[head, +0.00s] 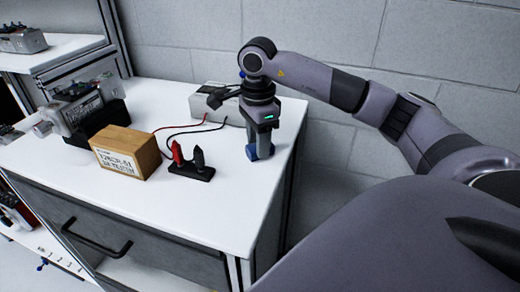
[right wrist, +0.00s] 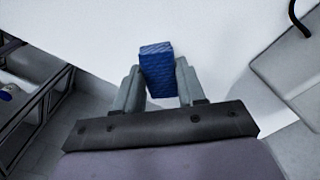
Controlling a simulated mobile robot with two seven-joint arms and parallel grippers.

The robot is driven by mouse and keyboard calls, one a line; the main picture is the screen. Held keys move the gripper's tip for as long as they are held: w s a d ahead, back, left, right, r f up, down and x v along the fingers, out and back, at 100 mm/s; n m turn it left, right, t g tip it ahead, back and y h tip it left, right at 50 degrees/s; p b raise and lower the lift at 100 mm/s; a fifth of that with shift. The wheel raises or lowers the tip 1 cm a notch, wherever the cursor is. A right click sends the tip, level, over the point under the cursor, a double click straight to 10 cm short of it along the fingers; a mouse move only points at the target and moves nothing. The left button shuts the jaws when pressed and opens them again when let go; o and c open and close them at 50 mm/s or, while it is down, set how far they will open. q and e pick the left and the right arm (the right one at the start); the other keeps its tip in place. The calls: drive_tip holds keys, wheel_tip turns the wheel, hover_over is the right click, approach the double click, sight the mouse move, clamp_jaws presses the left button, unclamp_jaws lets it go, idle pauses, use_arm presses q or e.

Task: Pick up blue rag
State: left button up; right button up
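The blue rag (right wrist: 157,70) is a small folded block with a fine pattern. In the right wrist view it sits between the two grey fingers of my right gripper (right wrist: 159,85), which press against its sides. In the head view my right gripper (head: 260,150) points straight down at the right edge of the white worktop, and the blue rag (head: 251,153) shows at its fingertips, at or just above the surface. My left gripper is not in view.
A block wall stands behind.

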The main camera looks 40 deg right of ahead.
drive_tip(key=shift+c, duration=1.4)
drive_tip(key=shift+r, duration=0.15)
drive_tip(key=shift+r, duration=0.3)
wheel_tip(320, 180, up, 7)
drive_tip(key=shift+p, duration=0.5)
wheel_tip(320, 180, up, 12)
drive_tip(key=p, duration=0.5)
drive_tip(key=shift+o, duration=1.3)
drive_tip(key=shift+c, duration=0.5)
